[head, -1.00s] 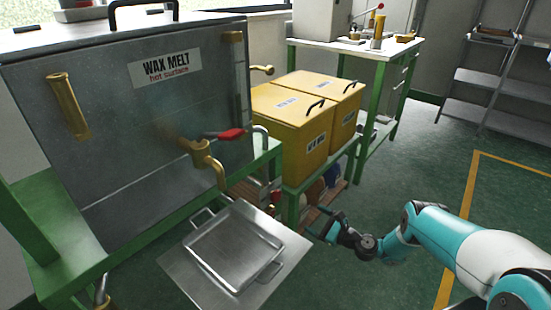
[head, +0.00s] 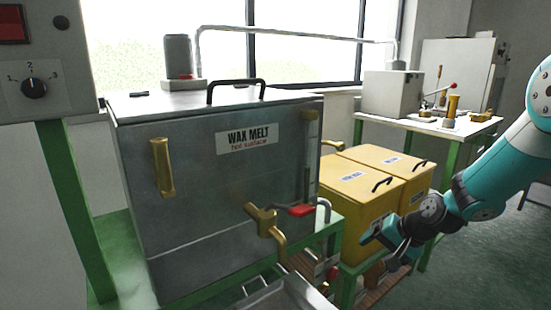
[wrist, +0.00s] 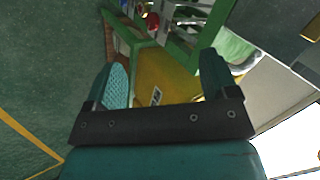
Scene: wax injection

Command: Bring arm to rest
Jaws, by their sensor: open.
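My gripper (head: 376,243) is at the right in the head view, in front of the yellow boxes and to the right of the wax melt tank (head: 220,180). In the wrist view my gripper (wrist: 165,80) has its two fingers spread wide apart with nothing between them. Beyond the fingers, a yellow box (wrist: 170,82) and green frame parts show. My teal arm comes in from the right edge of the head view.
A metal tray (head: 290,293) lies below the tank's brass tap (head: 264,222), partly cut off. Two yellow boxes (head: 358,198) stand on a green stand beside the tank. A white-topped table (head: 440,124) stands behind. Green floor is clear at the lower right.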

